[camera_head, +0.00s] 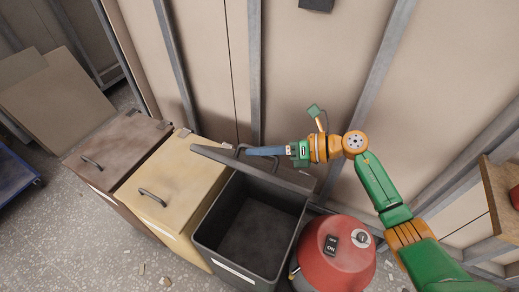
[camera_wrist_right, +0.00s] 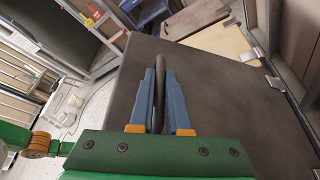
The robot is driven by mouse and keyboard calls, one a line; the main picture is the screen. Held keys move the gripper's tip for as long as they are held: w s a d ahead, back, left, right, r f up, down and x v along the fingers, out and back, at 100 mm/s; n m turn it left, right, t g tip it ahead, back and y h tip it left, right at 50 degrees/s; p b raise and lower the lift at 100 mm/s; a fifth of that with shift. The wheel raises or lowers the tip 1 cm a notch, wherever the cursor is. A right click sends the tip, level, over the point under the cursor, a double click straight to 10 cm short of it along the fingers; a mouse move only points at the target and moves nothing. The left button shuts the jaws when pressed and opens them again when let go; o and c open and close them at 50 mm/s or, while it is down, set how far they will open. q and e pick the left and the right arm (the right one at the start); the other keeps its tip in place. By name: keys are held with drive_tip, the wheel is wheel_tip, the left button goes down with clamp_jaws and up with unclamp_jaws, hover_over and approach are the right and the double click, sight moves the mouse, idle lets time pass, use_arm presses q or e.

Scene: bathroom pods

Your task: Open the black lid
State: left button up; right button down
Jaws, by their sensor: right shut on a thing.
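The black lid (camera_head: 258,170) stands raised at the back of the black bin (camera_head: 204,236), tilted up toward the wall. The bin's dark, empty-looking inside shows below it. My right gripper (camera_head: 244,151) reaches in from the right and is shut on the lid's handle. In the right wrist view, the blue fingers of my right gripper (camera_wrist_right: 158,98) close around the dark handle (camera_wrist_right: 158,75), and the lid's grey-black surface (camera_wrist_right: 215,100) fills the area behind them. My left gripper is not seen in either view.
A yellow bin (camera_head: 170,207) and a brown bin (camera_head: 117,145), both with closed lids, stand left of the black bin. A red rounded machine (camera_head: 340,262) stands close on its right. A panelled wall (camera_head: 290,75) is behind. Open floor (camera_head: 60,240) lies at front left.

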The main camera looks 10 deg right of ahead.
idle(0.8)
drive_tip(key=w+d+r+m+b, duration=0.1)
drive_tip(key=w+d+r+b, duration=0.2)
drive_tip(key=w+b, duration=0.3)
drive_tip(key=d+b, duration=0.1)
drive_tip(key=b, duration=0.1)
drive_tip(key=shift+r+y+b, duration=0.15)
drive_tip(key=shift+y+b, duration=0.15)
drive_tip(key=c, duration=0.9)
unclamp_jaws()
drive_tip(key=shift+d, duration=0.15)
drive_tip(key=b+v, duration=0.1)
drive_tip(key=v, duration=0.5)
drive_tip(key=shift+s+d+r, duration=0.1)
drive_tip(key=shift+d+r, duration=0.05)
drive_tip(key=shift+d, duration=0.25)
